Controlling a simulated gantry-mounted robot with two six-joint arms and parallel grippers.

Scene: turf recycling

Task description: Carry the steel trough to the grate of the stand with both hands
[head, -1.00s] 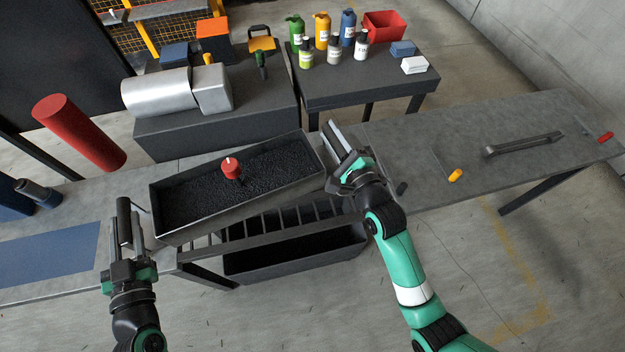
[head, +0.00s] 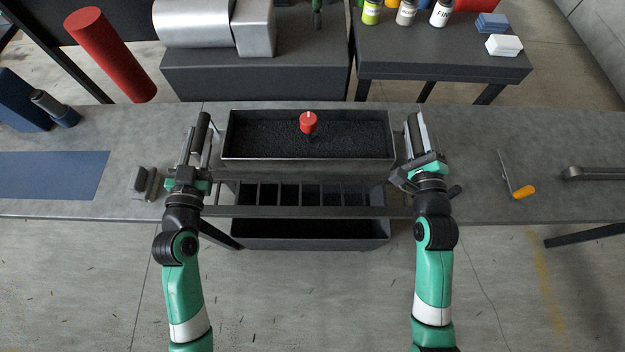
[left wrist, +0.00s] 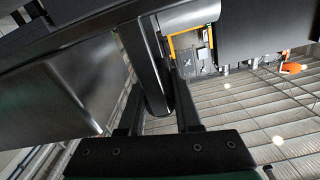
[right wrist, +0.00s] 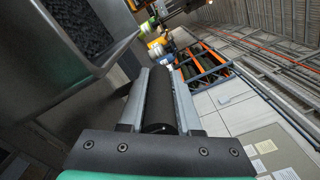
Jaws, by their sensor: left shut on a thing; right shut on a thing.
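The steel trough (head: 305,164), full of black granules, is level in the head view, behind and partly over the slotted grate (head: 290,194) of the stand. A red-capped thing (head: 308,122) stands up from the granules. My left gripper (head: 198,140) is shut on the dark handle at the trough's left end; this handle also shows in the left wrist view (left wrist: 145,65). My right gripper (head: 415,137) is shut on the handle at the right end, seen between the fingers in the right wrist view (right wrist: 159,100). I cannot tell the gap between trough and grate.
A dark open bin (head: 310,232) hangs below the grate. On the bench (head: 480,150) lie an orange-handled tool (head: 523,191), a grey bar (head: 598,173), a small grey block (head: 146,183) and a blue mat (head: 50,175). A red cylinder (head: 112,55) leans at the back left.

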